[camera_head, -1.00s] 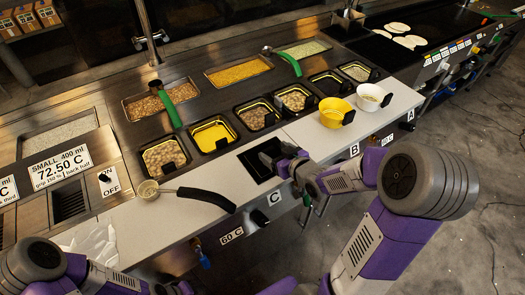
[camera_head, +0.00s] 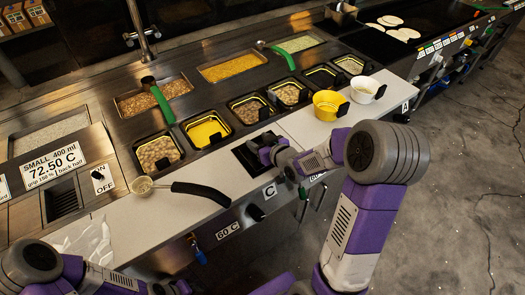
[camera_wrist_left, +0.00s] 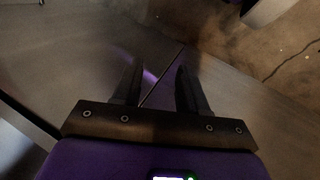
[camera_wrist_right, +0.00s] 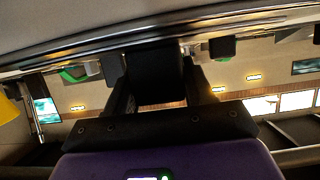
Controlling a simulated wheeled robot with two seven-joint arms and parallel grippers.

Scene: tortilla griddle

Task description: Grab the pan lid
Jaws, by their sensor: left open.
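I cannot single out a pan lid for certain. A row of square black-rimmed pans lines the counter, among them one with yellow filling (camera_head: 205,131); several have black handles at the front. My right gripper (camera_head: 270,152) is low over the counter, beside a black square (camera_head: 238,160) set in the white top. In the right wrist view its fingers (camera_wrist_right: 157,82) stand wide apart, with a dark block between them; I cannot tell whether they touch it. My left gripper (camera_wrist_left: 158,82) is open and empty over a grey floor, away from the counter.
A ladle (camera_head: 205,192) with a black handle lies on the white counter. A yellow bowl (camera_head: 326,106) and a white bowl (camera_head: 365,88) stand right of my right gripper. Green-handled ladles (camera_head: 163,105) rest in the rear trays. Flatbreads (camera_head: 402,33) lie on the far griddle.

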